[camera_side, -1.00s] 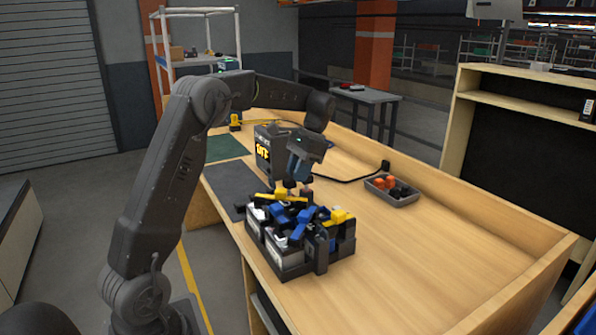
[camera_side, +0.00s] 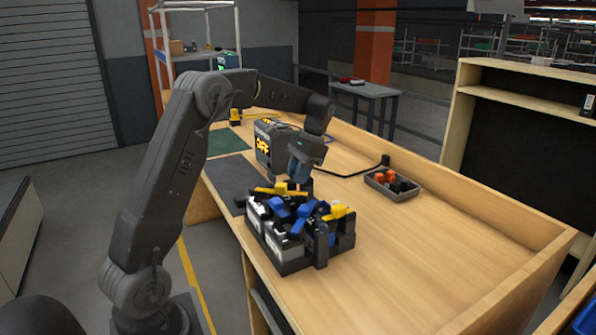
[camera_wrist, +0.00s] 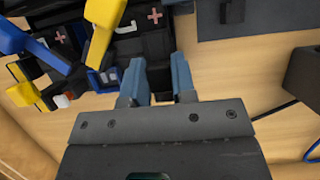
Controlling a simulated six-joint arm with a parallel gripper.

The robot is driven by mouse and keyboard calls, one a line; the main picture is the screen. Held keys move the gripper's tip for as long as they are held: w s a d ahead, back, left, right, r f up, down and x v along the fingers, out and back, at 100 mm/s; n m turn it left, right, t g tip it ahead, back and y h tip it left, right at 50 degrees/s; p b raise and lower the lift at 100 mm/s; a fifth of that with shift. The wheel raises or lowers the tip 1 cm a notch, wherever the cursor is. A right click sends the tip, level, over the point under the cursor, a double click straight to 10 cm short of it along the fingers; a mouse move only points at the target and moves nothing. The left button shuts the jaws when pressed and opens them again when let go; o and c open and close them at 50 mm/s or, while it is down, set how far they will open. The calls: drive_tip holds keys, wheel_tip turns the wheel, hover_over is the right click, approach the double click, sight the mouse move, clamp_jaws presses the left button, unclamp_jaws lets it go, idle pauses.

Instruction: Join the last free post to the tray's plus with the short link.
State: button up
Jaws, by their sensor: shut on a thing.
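The black tray (camera_side: 285,264) holds several dark and grey batteries (camera_side: 287,246) near the bench's front edge. Blue and yellow links and covers lie across their tops; a yellow one (camera_wrist: 103,35) and a blue one (camera_wrist: 27,40) show at upper left in the wrist view. Red plus marks (camera_wrist: 155,16) show on two battery tops. My gripper (camera_side: 302,182) points down at the tray's far side. Its blue-grey fingers (camera_wrist: 157,76) are shut on a small dark piece (camera_wrist: 160,80), mostly hidden; I cannot tell whether it is the short link. The contact below it is hidden.
A grey bin (camera_side: 392,187) with orange and black pieces stands to the right, beside a cable. A dark box (camera_side: 264,143) showing OFF stands behind my gripper. A dark mat (camera_side: 238,180) lies left of the tray. The bench right of the tray is clear.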

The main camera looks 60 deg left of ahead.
drive_tip(key=o, duration=1)
drive_tip(key=shift+r, duration=0.1)
drive_tip(key=shift+v, duration=3.7)
drive_tip(key=shift+d, duration=0.1)
drive_tip(key=s+d+r+t+y, duration=0.1)
drive_tip(key=s+d+r+t, duration=0.15)
drive_tip(key=s+d, duration=0.35)
drive_tip(key=s+d+r+t, duration=0.2)
drive_tip(key=s+d+t, duration=0.15)
drive_tip(key=d, duration=0.55)
drive_tip(key=s+d+f+t, duration=0.1)
drive_tip(key=s+d+f, duration=0.1)
drive_tip(key=s, duration=0.2)
drive_tip(key=s+d+f+t, duration=0.1)
drive_tip(key=s+d+f, duration=0.1)
drive_tip(key=s+d, duration=0.1)
drive_tip(key=s+d+f+t+h, duration=0.1)
drive_tip(key=s+d+f+t, duration=0.1)
drive_tip(key=s, duration=0.4)
drive_tip(key=shift+d, duration=0.5)
